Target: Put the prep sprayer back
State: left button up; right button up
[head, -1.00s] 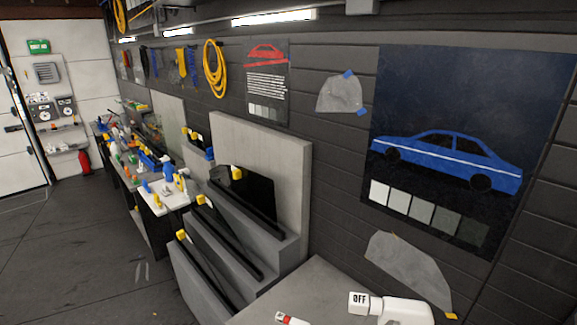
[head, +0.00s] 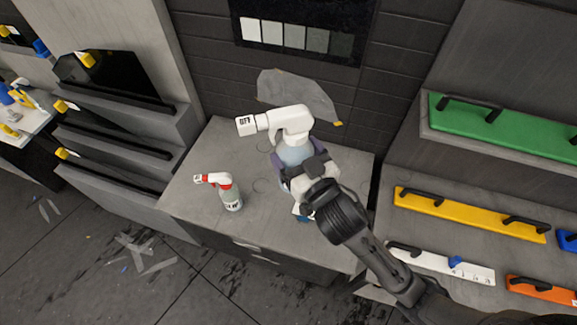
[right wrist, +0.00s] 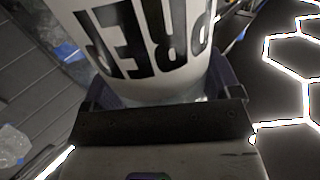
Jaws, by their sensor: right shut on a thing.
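The prep sprayer (head: 292,125) has a white head, with its nozzle marked OFF pointing left, and a pale body. In the right wrist view its white label (right wrist: 140,40) reads PREP and appears upside down. My right gripper (head: 298,172) is shut around the sprayer's body over the grey cabinet top (head: 190,205). The gripper hides the sprayer's lower part, so I cannot tell whether its base touches the top. Faint ring marks (head: 262,186) show on the bare surface to the left of the gripper. My left gripper is not in view.
A smaller sprayer with a red trigger (head: 230,196) stands on the cabinet top, left of my gripper. A grey film scrap (head: 300,92) hangs on the wall behind. Green (head: 505,125) and yellow (head: 470,214) handled tools sit on shelves at right.

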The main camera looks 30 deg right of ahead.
jog(key=w+d+f+b, duration=0.1)
jog(key=d+f+b, duration=0.2)
jog(key=f+b, duration=0.8)
jog(key=w+d+f+b, duration=0.2)
jog(key=f+b, duration=0.8)
jog(key=f, duration=0.4)
jog(key=w+d+f+b, duration=0.1)
jog(key=d+f+b, duration=0.2)
jog(key=f+b, duration=0.8)
jog(key=w+a+f+n+y+b, duration=0.2)
jog(key=w+a+f+y, duration=0.1)
jog(key=w+a+f, duration=0.6)
notch_tip(320, 180, down, 2)
jog(key=shift+w+a+f, duration=0.1)
jog(key=shift+w+a, duration=0.1)
jog(key=shift+a, duration=0.25)
